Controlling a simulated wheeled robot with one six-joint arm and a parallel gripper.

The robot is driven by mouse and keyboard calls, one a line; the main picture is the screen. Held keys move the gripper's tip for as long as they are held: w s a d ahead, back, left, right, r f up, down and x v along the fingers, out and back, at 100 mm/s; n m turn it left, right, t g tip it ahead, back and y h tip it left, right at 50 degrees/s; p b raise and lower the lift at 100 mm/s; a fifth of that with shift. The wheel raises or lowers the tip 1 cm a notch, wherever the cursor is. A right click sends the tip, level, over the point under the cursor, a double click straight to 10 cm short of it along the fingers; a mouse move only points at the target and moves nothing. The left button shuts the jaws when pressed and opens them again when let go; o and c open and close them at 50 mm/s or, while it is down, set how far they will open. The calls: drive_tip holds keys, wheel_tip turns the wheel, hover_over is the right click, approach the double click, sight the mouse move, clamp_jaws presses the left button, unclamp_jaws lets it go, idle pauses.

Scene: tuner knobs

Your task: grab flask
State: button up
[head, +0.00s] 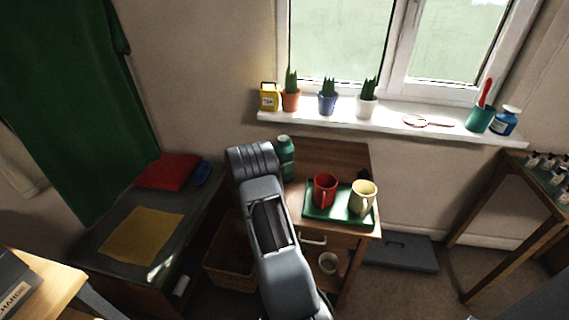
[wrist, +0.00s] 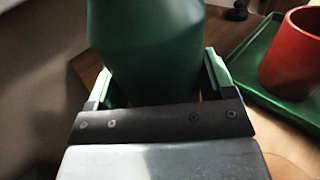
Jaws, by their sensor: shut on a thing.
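The flask (head: 286,152) is a green bottle standing upright at the left back of the small wooden cabinet. In the wrist view the flask (wrist: 146,50) fills the middle, with its top out of frame. My gripper (wrist: 160,85) has one finger on each side of the flask's lower body and is shut on it. In the head view my arm hides the gripper and the lower left of the flask.
Right of the flask, a green tray (head: 313,217) holds a red mug (head: 325,189) and a cream mug (head: 363,199). The windowsill (head: 395,117) behind bears several potted plants. A wicker basket (head: 226,268) stands on the floor left of the cabinet.

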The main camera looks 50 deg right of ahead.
drive_tip(key=shift+c, duration=1.8)
drive_tip(key=shift+r, duration=0.25)
